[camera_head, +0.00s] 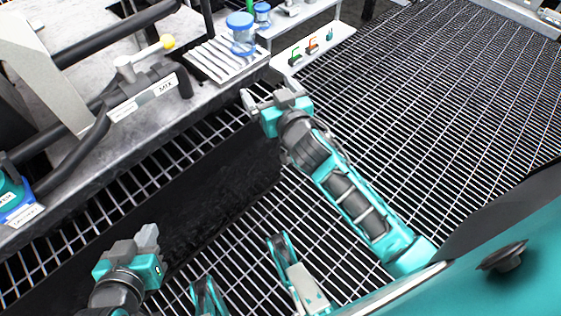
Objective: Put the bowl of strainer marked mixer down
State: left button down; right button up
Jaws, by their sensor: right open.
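A clear bluish bowl with blue bands (242,38) stands upright on a white ribbed rack (205,60) on the bench; I cannot tell if it is the mixer strainer's bowl. A smaller similar blue one (262,14) stands behind it. A label reading MIX (165,86) is on the pipework, near a yellow-knobbed valve (166,42). My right gripper (262,98) is open, empty, in front of the bench edge and below the rack, apart from the bowl. My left gripper (148,240) is at the lower left, away from the bench; its jaw gap is unclear.
The grey bench (60,180) with black hoses fills the left. A white shelf (330,44) with small green and orange parts stands beyond the rack. A teal item (15,205) sits at the left edge. Open grating floor (440,90) lies to the right.

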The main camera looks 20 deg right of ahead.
jog(key=s+a+f+n+g+y, duration=0.1)
jog(key=s+f, duration=0.3)
jog(key=s, duration=0.4)
jog(key=s+a+f+n+g+y, duration=0.1)
jog(key=s+a+f+g+y, duration=0.1)
jog(key=s, duration=0.7)
notch_tip(320, 180, down, 2)
jog(key=a+g, duration=0.1)
jog(key=g, duration=0.1)
jog(key=shift+a+n+g, duration=0.3)
jog(key=shift+n, duration=0.1)
pick_arm(q)
jog(key=s+a+r+y+p, duration=0.1)
jog(key=a+r+p, duration=0.3)
jog(key=r+p, duration=0.9)
jog(key=s+p, duration=0.1)
jog(key=p, duration=0.6)
jog(key=shift+r, duration=0.2)
pick_arm(e)
jog(key=s+d+r+h, duration=0.1)
jog(key=d+r, duration=0.3)
jog(key=r, duration=0.9)
jog(key=shift+s+r, duration=0.2)
jog(key=shift+s, duration=0.25)
